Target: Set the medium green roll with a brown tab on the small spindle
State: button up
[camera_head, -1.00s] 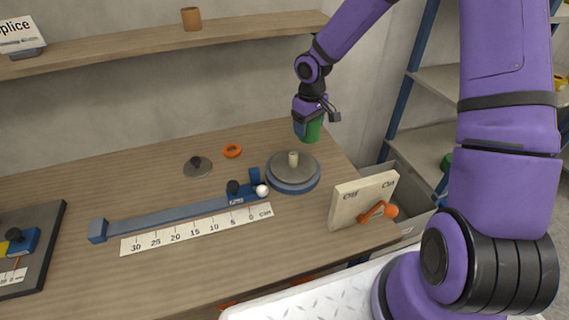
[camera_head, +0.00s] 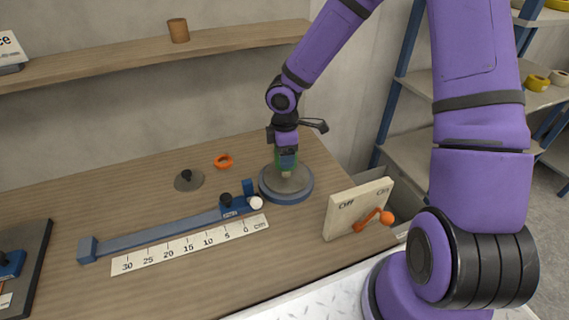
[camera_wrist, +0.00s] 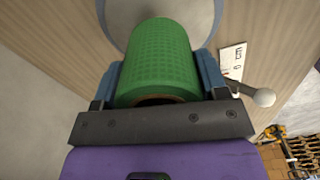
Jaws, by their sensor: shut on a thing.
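The green roll (camera_wrist: 160,60) is between the two blue fingers of my gripper (camera_wrist: 160,80) in the wrist view, and a brown inner core edge shows at its near end. In the head view my gripper (camera_head: 286,158) is shut on the roll (camera_head: 287,159), which hangs just above the spindle (camera_head: 286,173). The spindle stands on a round grey disc with a blue base (camera_head: 286,190). The roll covers the spindle's upper part, so I cannot tell whether the two touch. The brown tab cannot be told apart. In the wrist view the grey disc (camera_wrist: 208,12) lies beyond the roll.
A blue slide rail (camera_head: 160,232) with a white-knobbed lever and a centimetre scale (camera_head: 190,244) lies left of the spindle. An On/Off board (camera_head: 357,208) with an orange lever stands to the right. An orange ring (camera_head: 223,161) and a grey disc with a knob (camera_head: 188,180) lie behind.

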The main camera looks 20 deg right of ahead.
jog(key=shift+f, duration=1.95)
jog(key=shift+f, duration=0.15)
jog(key=o, duration=0.9)
jog(key=shift+o, duration=0.2)
notch_tip(320, 180, up, 12)
jog(key=s+d+r+m+t+h, duration=0.1)
jog(key=s+d+r+m+h, duration=0.15)
jog(key=s+r+m, duration=0.4)
jog(key=s+d+r+m+t+h, duration=0.1)
jog(key=s+d+r+m, duration=0.2)
jog(key=r, duration=0.6)
jog(key=s+d+r+m+t+y, duration=0.1)
jog(key=s+r+m, duration=0.2)
jog(key=s, duration=0.5)
jog(key=s+d+r+m+t+y, duration=0.1)
jog(key=s+r+m+t+y, duration=0.1)
jog(key=s+r, duration=0.4)
jog(key=shift+s+r+m, duration=0.2)
jog(key=shift+s+m, duration=0.45)
jog(key=shift+s, duration=0.2)
